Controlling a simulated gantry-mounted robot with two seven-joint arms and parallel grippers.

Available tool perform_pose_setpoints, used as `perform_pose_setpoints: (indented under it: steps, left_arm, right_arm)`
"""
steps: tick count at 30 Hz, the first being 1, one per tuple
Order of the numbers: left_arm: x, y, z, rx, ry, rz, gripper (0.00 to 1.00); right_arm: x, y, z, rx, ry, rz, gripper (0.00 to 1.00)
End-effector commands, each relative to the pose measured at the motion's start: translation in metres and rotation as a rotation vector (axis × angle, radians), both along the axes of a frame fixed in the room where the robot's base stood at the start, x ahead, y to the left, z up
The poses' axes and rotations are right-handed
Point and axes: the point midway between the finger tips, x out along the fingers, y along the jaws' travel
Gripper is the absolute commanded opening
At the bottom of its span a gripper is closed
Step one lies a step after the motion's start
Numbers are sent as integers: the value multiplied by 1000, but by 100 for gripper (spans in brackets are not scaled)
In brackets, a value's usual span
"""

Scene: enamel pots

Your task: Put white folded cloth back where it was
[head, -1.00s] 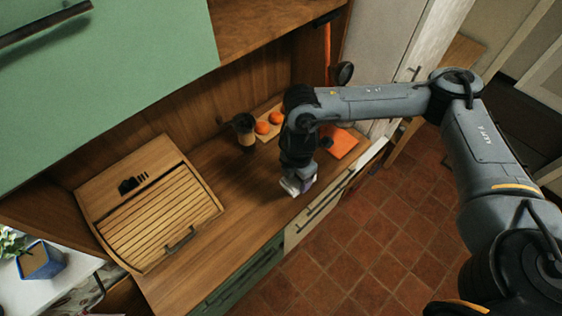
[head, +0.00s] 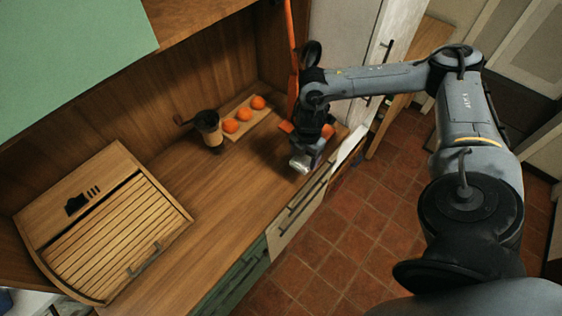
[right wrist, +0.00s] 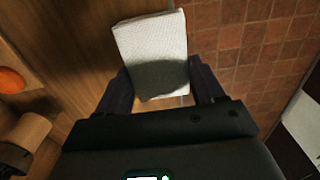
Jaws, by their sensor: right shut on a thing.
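The white folded cloth (head: 300,164) is in my right gripper (head: 306,155), near the front edge of the wooden counter (head: 215,195), toward its far right end. In the right wrist view the cloth (right wrist: 152,45) sticks out flat between the two dark fingers of the gripper (right wrist: 160,84), which are shut on it. Counter wood and tiled floor show around it. I cannot tell whether the cloth touches the counter. My left gripper is not in view.
A slatted bread box (head: 110,235) stands at left. The middle counter is clear.

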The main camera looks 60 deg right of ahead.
Motion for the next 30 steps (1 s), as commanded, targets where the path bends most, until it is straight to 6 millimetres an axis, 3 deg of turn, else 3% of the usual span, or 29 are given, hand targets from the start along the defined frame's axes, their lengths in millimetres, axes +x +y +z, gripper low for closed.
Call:
perform_pose_setpoints:
  steps: [6, 12, 20, 30]
  left_arm:
    - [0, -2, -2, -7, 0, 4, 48]
    - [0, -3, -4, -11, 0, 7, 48]
    - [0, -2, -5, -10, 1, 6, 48]
    - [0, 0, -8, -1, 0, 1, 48]
  right_arm:
    - [48, 0, -27, 2, -1, 0, 35]
    - [77, -3, -46, 1, 0, 0, 35]
    - [88, -4, -55, -1, 1, 1, 35]
    - [88, -4, -91, -1, 1, 0, 35]
